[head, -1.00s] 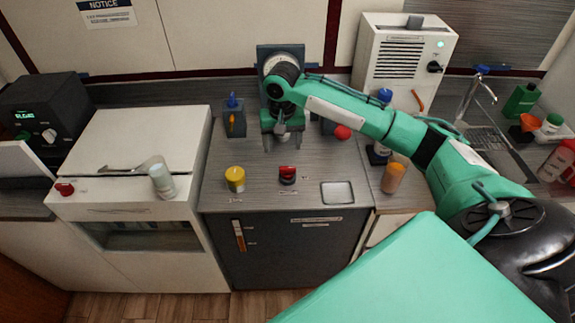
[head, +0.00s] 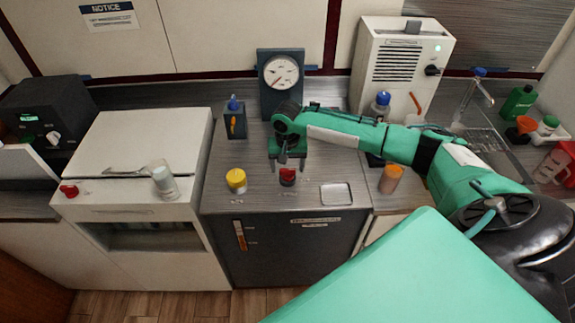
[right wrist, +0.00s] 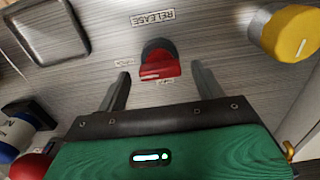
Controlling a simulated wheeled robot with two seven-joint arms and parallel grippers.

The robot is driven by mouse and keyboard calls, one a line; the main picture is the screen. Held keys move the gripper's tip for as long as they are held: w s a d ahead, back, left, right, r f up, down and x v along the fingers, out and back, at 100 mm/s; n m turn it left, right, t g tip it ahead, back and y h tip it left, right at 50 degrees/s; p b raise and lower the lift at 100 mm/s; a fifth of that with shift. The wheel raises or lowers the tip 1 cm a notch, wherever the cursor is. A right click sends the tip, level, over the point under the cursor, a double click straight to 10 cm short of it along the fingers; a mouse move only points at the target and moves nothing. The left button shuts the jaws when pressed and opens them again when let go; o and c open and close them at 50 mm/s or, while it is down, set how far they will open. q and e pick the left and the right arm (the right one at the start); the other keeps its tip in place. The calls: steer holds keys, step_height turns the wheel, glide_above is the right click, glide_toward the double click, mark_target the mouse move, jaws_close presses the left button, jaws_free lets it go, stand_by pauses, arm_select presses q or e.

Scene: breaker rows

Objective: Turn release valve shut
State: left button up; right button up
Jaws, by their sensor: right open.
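The release valve is a red knob on a dark round base, on the grey counter in the head view (head: 288,177). In the right wrist view the red knob (right wrist: 160,66) sits beside a "RELEASE" label, with its grip bar lying roughly crosswise between my fingers. Small labels beside it are too small to read. My right gripper (head: 288,166) is open and empty, just behind the knob in the head view. In the right wrist view its fingertips (right wrist: 162,78) stand apart on either side of the knob; contact is not visible. My left gripper is not in view.
A yellow knob (head: 236,180) stands left of the valve, and a shallow metal tray (head: 336,194) lies to its right. A gauge (head: 281,73) stands behind. An orange-topped container (head: 390,178) and a blue-capped bottle (head: 381,105) are near my right arm.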

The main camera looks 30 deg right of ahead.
steer(key=shift+f, duration=0.55)
steer(key=c, duration=1)
